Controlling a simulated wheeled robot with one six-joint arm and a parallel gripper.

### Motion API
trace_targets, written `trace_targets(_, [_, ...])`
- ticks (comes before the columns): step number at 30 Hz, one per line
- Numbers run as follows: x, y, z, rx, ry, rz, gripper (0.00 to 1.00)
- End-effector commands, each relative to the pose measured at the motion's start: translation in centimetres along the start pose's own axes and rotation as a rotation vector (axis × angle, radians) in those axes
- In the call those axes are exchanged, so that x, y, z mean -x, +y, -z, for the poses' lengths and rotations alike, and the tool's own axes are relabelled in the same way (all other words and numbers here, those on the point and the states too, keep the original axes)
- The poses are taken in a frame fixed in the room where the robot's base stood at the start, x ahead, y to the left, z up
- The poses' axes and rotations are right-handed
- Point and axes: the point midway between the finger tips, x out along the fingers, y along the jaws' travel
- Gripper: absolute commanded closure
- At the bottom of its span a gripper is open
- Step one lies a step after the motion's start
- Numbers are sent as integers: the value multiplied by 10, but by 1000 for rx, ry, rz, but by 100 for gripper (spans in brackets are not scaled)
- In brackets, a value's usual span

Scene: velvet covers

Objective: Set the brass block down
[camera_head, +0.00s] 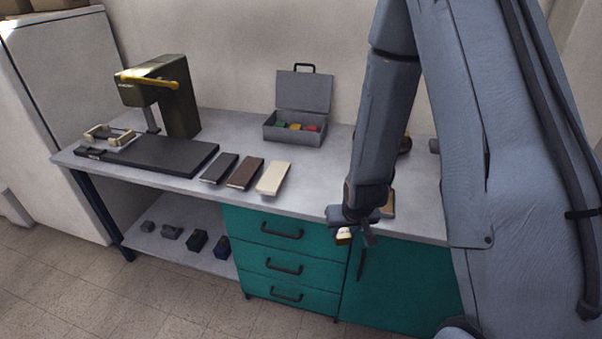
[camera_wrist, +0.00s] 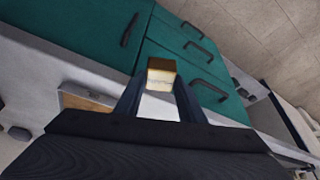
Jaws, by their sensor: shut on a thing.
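The brass block (camera_head: 344,236) is small, with a pale face showing, and sits between the fingertips of my gripper (camera_head: 354,236). In the head view it hangs in front of the bench's front edge, over the green cabinet front. In the wrist view the brass block (camera_wrist: 161,70) shows gold on top, and the fingers of my gripper (camera_wrist: 160,88) are shut on its sides. The block appears clear of any surface. Part of the bench top behind my gripper is hidden by my arm.
The grey bench (camera_head: 310,188) carries a dark green press (camera_head: 180,100), a black slab (camera_head: 160,154), dark, brown and cream (camera_head: 273,178) book-like blocks, and an open grey box (camera_head: 293,128). A tan board (camera_head: 389,205) lies behind my gripper. Several small blocks stand on the lower shelf (camera_head: 180,256).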

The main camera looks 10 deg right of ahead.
Motion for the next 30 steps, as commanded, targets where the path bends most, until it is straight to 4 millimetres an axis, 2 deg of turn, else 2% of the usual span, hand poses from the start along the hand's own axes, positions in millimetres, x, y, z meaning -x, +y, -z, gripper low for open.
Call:
trace_targets(1, [13, 0, 2, 0, 1, 0, 100])
trace_targets(2, [17, 0, 3, 0, 1, 0, 100])
trace_targets(11, [44, 0, 6, 0, 1, 0, 100])
trace_targets(17, [49, -1, 53, 0, 8, 2, 100])
trace_targets(24, [67, -1, 104, 0, 7, 1, 100])
trace_targets(30, [85, -1, 140, 0, 7, 0, 100])
